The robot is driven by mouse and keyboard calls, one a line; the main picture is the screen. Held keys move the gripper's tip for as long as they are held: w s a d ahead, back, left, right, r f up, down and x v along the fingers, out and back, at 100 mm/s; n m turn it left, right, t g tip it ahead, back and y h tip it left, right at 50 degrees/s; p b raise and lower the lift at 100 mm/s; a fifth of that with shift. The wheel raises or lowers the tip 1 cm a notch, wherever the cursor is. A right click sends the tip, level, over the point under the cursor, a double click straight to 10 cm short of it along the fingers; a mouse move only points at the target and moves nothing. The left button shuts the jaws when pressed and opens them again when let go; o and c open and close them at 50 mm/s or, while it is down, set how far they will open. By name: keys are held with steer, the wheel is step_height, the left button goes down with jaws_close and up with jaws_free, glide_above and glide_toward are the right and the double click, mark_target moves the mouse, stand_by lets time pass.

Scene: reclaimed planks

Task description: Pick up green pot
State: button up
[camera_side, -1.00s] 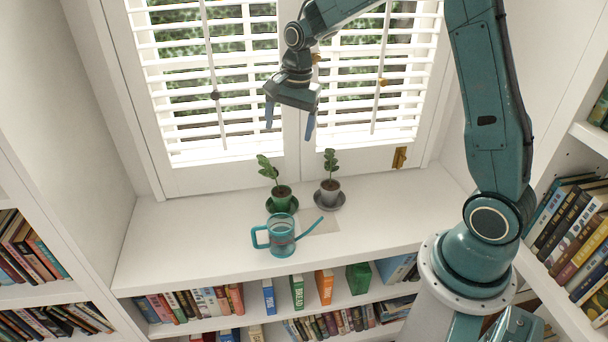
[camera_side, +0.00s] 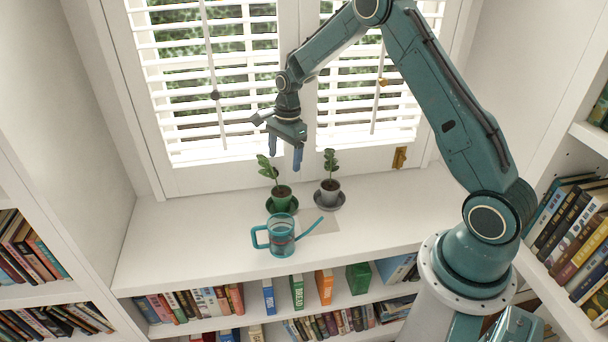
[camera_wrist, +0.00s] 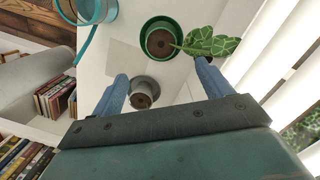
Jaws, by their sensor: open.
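The green pot (camera_side: 281,196) holds a leafy plant and stands on a dark green saucer (camera_side: 293,207) on the white window shelf. In the wrist view the green pot (camera_wrist: 160,41) is at the top middle, with leaves reaching to the right. My gripper (camera_side: 286,160) is open and empty, above the pots. Its fingers point down and sit above and slightly right of the green pot in the side view. In the wrist view the two blue fingers (camera_wrist: 162,88) are spread, with the grey pot (camera_wrist: 143,96) showing between them and the green pot beyond.
The grey pot (camera_side: 330,190) with its plant stands on a grey saucer just right of the green pot. A teal watering can (camera_side: 281,235) stands in front of both. White window blinds (camera_side: 215,80) are close behind. The left part of the shelf (camera_side: 180,235) is clear.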

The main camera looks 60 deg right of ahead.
glide_above(281, 192)
steer(key=f, duration=0.8)
steer(key=shift+s+d+f, duration=0.1)
steer(key=shift+s, duration=0.3)
steer(key=shift+w+a+f, duration=0.1)
steer(key=shift+a+f, duration=0.05)
steer(key=shift+f, duration=1.15)
steer(key=shift+w+a+f, duration=0.1)
steer(key=shift+a+f, duration=0.05)
steer(key=shift+f, duration=1.1)
steer(key=c, duration=1.2)
steer(key=shift+c, duration=0.2)
steer(key=shift+r, duration=0.2)
step_height(281, 192, up, 20)
steer(key=shift+f, duration=0.15)
